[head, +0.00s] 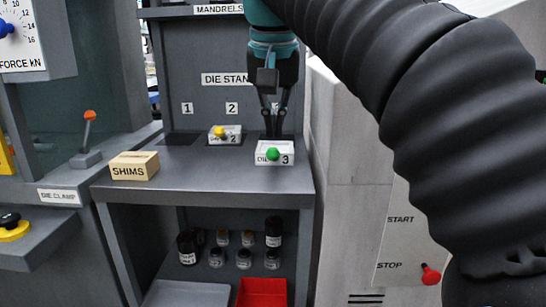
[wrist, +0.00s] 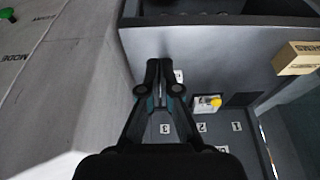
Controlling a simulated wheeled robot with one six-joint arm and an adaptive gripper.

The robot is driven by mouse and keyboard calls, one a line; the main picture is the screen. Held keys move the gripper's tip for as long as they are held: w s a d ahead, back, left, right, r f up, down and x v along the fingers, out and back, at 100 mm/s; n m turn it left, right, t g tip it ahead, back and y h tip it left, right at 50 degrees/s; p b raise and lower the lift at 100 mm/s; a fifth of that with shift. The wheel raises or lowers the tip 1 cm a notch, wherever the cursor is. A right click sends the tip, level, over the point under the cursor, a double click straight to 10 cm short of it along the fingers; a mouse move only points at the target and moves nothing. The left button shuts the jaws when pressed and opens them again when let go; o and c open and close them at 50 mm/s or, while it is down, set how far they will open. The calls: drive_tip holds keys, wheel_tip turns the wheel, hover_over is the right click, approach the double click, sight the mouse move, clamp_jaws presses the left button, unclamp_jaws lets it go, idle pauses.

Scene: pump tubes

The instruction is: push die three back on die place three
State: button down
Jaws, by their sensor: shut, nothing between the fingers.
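Die three (head: 261,155) is a white block with a green knob and a figure 3. Die place three is mostly hidden by the fingers. In the wrist view my gripper (wrist: 160,64) covers most of the block; a white patch with a 3 (wrist: 179,76) shows beside the fingertips.
Die two (head: 233,140), with a yellow knob, stands left of my gripper; it also shows in the wrist view (wrist: 204,106). Place one (head: 181,139) is empty. The SHIMS box (head: 134,166) is at the shelf's left. A pale machine wall (head: 340,140) closes the right side.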

sight(274, 151)
drive_tip(key=w+f, duration=0.2)
drive_tip(key=f, duration=0.1)
drive_tip(key=w+f+b, duration=0.1)
drive_tip(key=w+f, duration=0.1)
drive_tip(key=f, duration=0.1)
drive_tip(key=w+f+b, duration=0.1)
drive_tip(key=w+f, duration=0.1)
drive_tip(key=f, duration=0.1)
drive_tip(key=shift+a, duration=0.2)
drive_tip(key=shift+w, duration=0.55)
